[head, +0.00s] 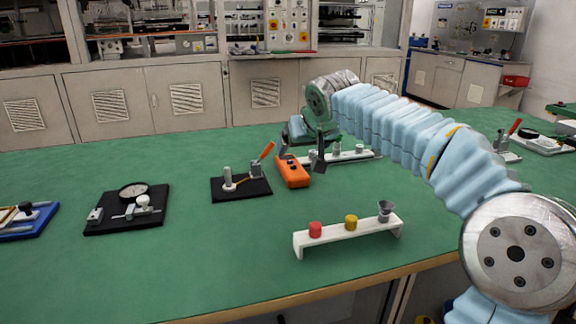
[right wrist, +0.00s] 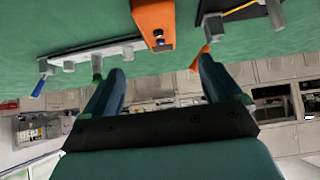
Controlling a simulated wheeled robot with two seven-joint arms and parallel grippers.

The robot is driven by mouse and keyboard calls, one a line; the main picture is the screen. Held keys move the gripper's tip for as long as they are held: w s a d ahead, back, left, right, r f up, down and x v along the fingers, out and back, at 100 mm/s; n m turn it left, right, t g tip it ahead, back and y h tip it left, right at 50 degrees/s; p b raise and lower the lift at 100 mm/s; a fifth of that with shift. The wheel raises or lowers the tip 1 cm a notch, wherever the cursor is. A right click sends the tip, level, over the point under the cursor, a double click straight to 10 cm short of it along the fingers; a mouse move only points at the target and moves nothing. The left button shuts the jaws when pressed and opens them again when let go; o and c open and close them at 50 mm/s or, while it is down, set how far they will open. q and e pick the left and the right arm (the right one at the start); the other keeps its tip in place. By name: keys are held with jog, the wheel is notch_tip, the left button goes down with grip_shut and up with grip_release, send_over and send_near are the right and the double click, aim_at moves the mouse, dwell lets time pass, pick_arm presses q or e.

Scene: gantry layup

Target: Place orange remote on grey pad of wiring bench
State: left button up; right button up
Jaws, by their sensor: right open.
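An orange remote (head: 293,172) lies on the green bench top (head: 215,235) near the middle of the head view. It also shows at the top of the right wrist view (right wrist: 152,20), beyond the fingertips. My right gripper (head: 301,154) is open and empty, pointing down just behind the remote's far end. Its two fingers are spread apart in the right wrist view (right wrist: 161,68), and the remote is not clasped. In the head view I cannot tell whether a finger touches it. I cannot make out a grey pad. My left gripper is out of view.
A black plate with pegs (head: 225,195) sits left of the remote. A white rack with red and yellow knobs (head: 345,236) stands in front. Another white rail (head: 350,155) lies behind, close to my right gripper. A black gauge plate (head: 115,219) is farther left.

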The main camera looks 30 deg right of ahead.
aim_at(291, 165)
jog(key=p+x, duration=0.1)
jog(key=x, duration=1.1)
jog(key=shift+s+a+f, duration=0.1)
jog(key=shift+f, duration=0.15)
jog(key=c, duration=1.2)
jog(key=shift+r, duration=0.15)
jog(key=shift+c, duration=0.2)
